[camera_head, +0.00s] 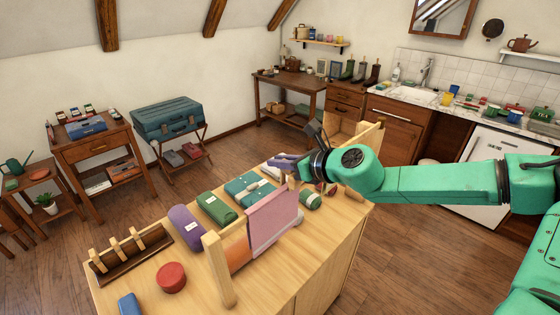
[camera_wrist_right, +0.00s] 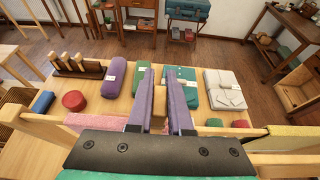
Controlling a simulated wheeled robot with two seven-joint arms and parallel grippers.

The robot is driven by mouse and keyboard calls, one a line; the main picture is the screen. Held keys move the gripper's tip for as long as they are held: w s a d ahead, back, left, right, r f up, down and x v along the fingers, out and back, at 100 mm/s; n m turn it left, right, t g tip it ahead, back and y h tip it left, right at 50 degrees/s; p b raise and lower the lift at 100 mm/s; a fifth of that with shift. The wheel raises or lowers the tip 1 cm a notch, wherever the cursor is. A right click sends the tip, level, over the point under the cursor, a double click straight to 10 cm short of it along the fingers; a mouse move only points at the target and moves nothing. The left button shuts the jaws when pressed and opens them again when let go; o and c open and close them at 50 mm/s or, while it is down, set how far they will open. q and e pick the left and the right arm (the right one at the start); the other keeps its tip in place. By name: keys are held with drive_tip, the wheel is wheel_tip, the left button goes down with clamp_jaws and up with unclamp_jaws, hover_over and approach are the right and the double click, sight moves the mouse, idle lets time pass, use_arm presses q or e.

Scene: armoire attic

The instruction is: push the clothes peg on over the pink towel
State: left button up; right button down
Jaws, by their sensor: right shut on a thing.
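The pink towel (camera_head: 270,222) hangs over a wooden rail on the worktop; its top edge also shows in the right wrist view (camera_wrist_right: 92,121), left of the fingers. My right gripper (camera_head: 284,163) is above the far end of the towel, its purple fingers (camera_wrist_right: 160,100) pointing away in the wrist view. It is shut on a tan wooden clothes peg (camera_wrist_right: 159,104), which sits between the two fingers. The peg's lower end is hidden, so I cannot tell whether it touches the rail or towel. My left gripper is not in view.
Rolled purple (camera_head: 185,226) and green (camera_head: 216,208) cloths lie behind. A dark rack (camera_head: 130,256) holds several wooden pegs. A red round tin (camera_head: 171,277) stands left. The worktop's front right is clear.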

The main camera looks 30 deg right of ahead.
drive_tip(key=shift+f, duration=0.3)
drive_tip(key=c, duration=0.8)
unclamp_jaws()
drive_tip(key=shift+o, duration=0.2)
drive_tip(key=shift+s+r, duration=0.1)
drive_tip(key=shift+p+v, duration=0.45)
drive_tip(key=shift+v, duration=0.9)
drive_tip(key=b+v, duration=0.5)
drive_tip(key=v, duration=0.6)
drive_tip(key=shift+s+d+r, duration=0.2)
drive_tip(key=shift+s, duration=0.1)
